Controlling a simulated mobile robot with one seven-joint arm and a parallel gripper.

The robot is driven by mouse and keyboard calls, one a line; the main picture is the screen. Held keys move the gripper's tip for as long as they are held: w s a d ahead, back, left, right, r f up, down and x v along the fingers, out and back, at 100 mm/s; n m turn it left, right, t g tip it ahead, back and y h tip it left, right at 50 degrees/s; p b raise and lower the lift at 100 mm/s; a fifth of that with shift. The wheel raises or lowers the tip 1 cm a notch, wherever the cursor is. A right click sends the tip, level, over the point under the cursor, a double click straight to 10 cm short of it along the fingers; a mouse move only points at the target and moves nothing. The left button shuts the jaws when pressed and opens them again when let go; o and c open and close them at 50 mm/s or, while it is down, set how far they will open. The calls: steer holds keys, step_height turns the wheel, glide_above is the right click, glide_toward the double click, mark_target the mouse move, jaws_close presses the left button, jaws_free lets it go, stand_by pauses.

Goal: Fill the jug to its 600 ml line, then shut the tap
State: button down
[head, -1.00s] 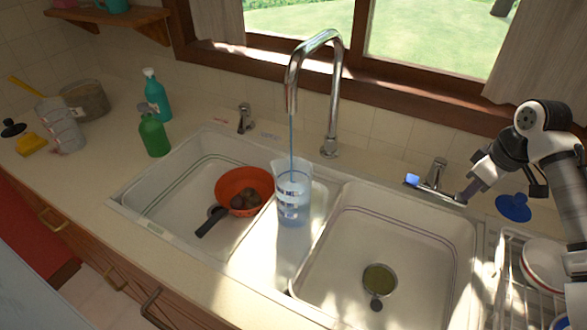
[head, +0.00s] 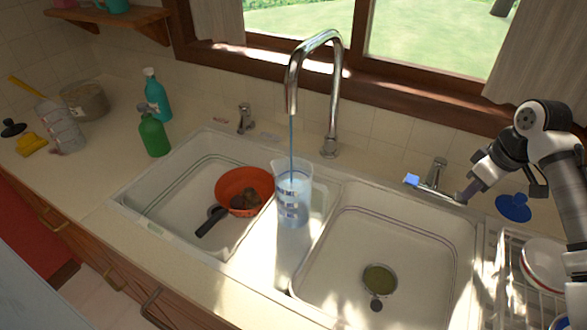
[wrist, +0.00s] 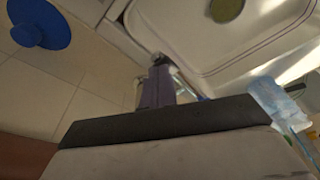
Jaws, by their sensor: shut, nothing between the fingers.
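The clear jug (head: 292,205) stands upright on the divider between two sink bowls. A thin stream of water falls into it from the tall chrome spout (head: 291,95). Its 600 ml line is too small to read. The tap with the blue-tipped lever (head: 412,180) stands behind the right bowl, its lever pointing left. My gripper (head: 462,197) is shut and empty, just right of this tap's base; contact cannot be told. In the wrist view the shut fingers (wrist: 158,85) point toward the sink, and part of the jug (wrist: 275,100) shows at right.
A second tap (head: 245,118) stands behind the left bowl. A blue disc (head: 513,207) and a dish rack (head: 530,270) are near my arm. Green (head: 153,135) and teal (head: 157,97) bottles stand at left.

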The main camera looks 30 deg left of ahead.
steer(key=shift+f+b, duration=0.3)
steer(key=shift+f, duration=0.3)
stand_by(6.1)
steer(key=shift+f, duration=0.6)
steer(key=shift+d, duration=0.1)
steer(key=shift+d+r+p, duration=0.15)
steer(key=shift+d+p, duration=0.25)
steer(key=shift+d, duration=1.05)
